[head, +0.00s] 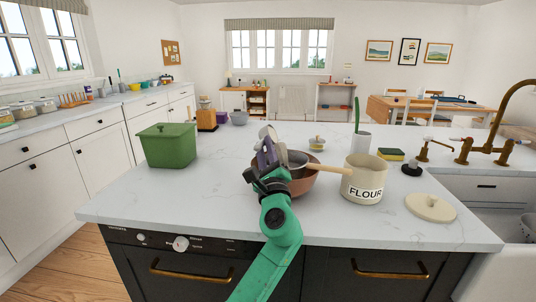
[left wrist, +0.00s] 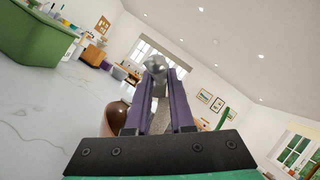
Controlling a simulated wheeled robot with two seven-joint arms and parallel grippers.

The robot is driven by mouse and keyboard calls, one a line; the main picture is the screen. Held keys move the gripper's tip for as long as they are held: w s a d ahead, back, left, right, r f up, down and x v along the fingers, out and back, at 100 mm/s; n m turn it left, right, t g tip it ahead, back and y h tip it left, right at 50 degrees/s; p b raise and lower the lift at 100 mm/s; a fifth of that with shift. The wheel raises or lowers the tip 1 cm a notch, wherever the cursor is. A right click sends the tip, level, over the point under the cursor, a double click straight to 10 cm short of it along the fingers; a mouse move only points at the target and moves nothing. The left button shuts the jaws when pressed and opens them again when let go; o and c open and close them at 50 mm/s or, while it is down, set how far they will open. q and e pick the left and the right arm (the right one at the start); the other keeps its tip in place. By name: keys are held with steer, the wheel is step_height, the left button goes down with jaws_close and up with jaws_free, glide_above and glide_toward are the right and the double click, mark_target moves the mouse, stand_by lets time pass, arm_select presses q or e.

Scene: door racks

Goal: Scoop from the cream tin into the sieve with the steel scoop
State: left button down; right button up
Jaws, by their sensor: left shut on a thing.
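The cream tin marked FLOUR (head: 362,188) stands open on the island, right of the brown bowl (head: 303,186). The sieve (head: 298,158) sits over the bowl, and its wooden handle (head: 328,168) reaches right to the tin's rim. My left gripper (head: 267,152) is in front of the bowl's left side, its purple fingers pointing up. In the left wrist view it is shut on the steel scoop (left wrist: 157,72), whose rounded metal end stands out between the fingertips. I cannot tell whether the scoop holds anything. The tin's inside is hidden. The brown bowl (left wrist: 115,118) also shows there. My right gripper is not in view.
A cream lid (head: 430,207) lies right of the tin. A green box (head: 167,145) stands at the left. Behind are a small lidded jar (head: 317,143), a white pot (head: 361,141) and a sponge (head: 390,154). The worktop's front left is clear.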

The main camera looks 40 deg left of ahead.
arm_select(q)
steer(key=m+t, duration=0.1)
steer(key=m+t+h, duration=0.1)
steer(key=m, duration=0.1)
steer(key=f+m+t, duration=0.1)
steer(key=m, duration=0.1)
steer(key=shift+w+d+h, duration=0.2)
steer(key=shift+d+h, duration=0.05)
steer(key=shift+h, duration=0.05)
steer(key=m+t+h, duration=0.1)
steer(key=m+h, duration=0.4)
steer(key=m, duration=0.2)
steer(key=d+m+t+h, duration=0.1)
steer(key=m+h, duration=0.3)
steer(key=m, duration=0.4)
steer(key=w+d+m+t+h+p, duration=0.1)
steer(key=m+t+h, duration=0.2)
steer(key=m+h, duration=0.2)
steer(key=shift+d+m+h, duration=0.15)
steer(key=shift+m+h, duration=0.15)
steer(key=shift+m, duration=0.9)
steer(key=shift+d+f+m+h+b, duration=0.1)
steer(key=shift+f+m+h+b, duration=0.15)
steer(key=shift+m, duration=0.2)
steer(key=shift+d+f+m+h+b, duration=0.1)
steer(key=shift+m+h+b, duration=0.05)
steer(key=shift+m+b, duration=0.25)
steer(key=shift+m, duration=0.65)
